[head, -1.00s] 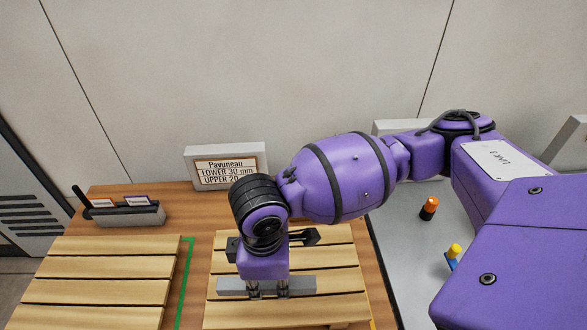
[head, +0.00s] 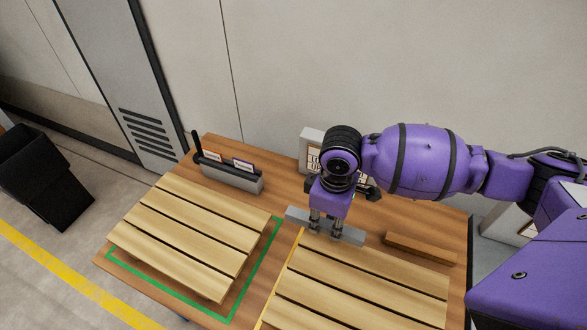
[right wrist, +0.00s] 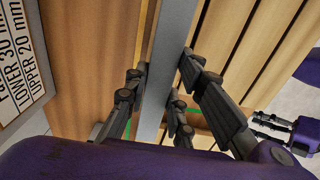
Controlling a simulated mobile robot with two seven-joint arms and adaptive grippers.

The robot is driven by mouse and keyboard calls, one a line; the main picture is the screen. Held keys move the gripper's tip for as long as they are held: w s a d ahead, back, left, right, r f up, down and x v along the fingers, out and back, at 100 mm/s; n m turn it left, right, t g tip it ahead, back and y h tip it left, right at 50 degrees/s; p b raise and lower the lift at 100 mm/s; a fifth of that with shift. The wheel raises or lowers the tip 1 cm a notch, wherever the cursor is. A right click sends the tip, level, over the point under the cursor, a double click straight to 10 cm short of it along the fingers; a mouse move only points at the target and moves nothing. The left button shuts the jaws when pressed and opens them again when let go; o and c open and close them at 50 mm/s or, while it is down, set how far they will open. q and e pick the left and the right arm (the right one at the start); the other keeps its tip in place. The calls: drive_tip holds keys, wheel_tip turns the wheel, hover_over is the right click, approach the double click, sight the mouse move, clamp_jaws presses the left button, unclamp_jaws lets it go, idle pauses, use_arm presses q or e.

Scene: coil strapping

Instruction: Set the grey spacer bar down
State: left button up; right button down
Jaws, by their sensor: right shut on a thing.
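The grey spacer bar (head: 296,215) is in my right gripper (head: 322,228), near the far left edge of the right slatted pallet (head: 365,285). The fingers are shut around the bar's middle, and both ends stick out. In the right wrist view the bar (right wrist: 172,65) runs between the fingers of my right gripper (right wrist: 160,95). I cannot tell whether the bar touches anything below. My left gripper (right wrist: 272,126) seems to show at the right of the right wrist view, away from the bar; its jaw state is unclear.
A left slatted pallet (head: 190,235) lies inside a green outline (head: 262,255) on the wooden table (head: 285,185). A grey holder with cards (head: 230,180) and a partly hidden sign (head: 310,150) stand behind. A brown bar (head: 420,248) lies right of the spacer. A black bin (head: 45,175) stands left.

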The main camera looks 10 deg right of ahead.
drive_tip(key=w+d+f, duration=0.1)
drive_tip(key=w+f, duration=0.1)
drive_tip(key=w, duration=0.1)
drive_tip(key=w+d+f+b, duration=0.1)
drive_tip(key=w+f, duration=0.2)
drive_tip(key=w+d+f, duration=0.2)
drive_tip(key=w+f, duration=0.1)
drive_tip(key=shift+f, duration=0.1)
drive_tip(key=shift+w+f, duration=0.1)
drive_tip(key=shift+f, duration=1.5)
drive_tip(key=shift+f+b, duration=0.1)
drive_tip(key=shift+b, duration=0.2)
drive_tip(key=c, duration=1.9)
unclamp_jaws()
drive_tip(key=shift+f, duration=0.1)
drive_tip(key=shift+c, duration=0.2)
drive_tip(key=o, duration=0.5)
drive_tip(key=shift+c, duration=0.2)
wheel_tip(320, 180, up, 12)
drive_tip(key=p, duration=0.1)
drive_tip(key=shift+r, duration=0.2)
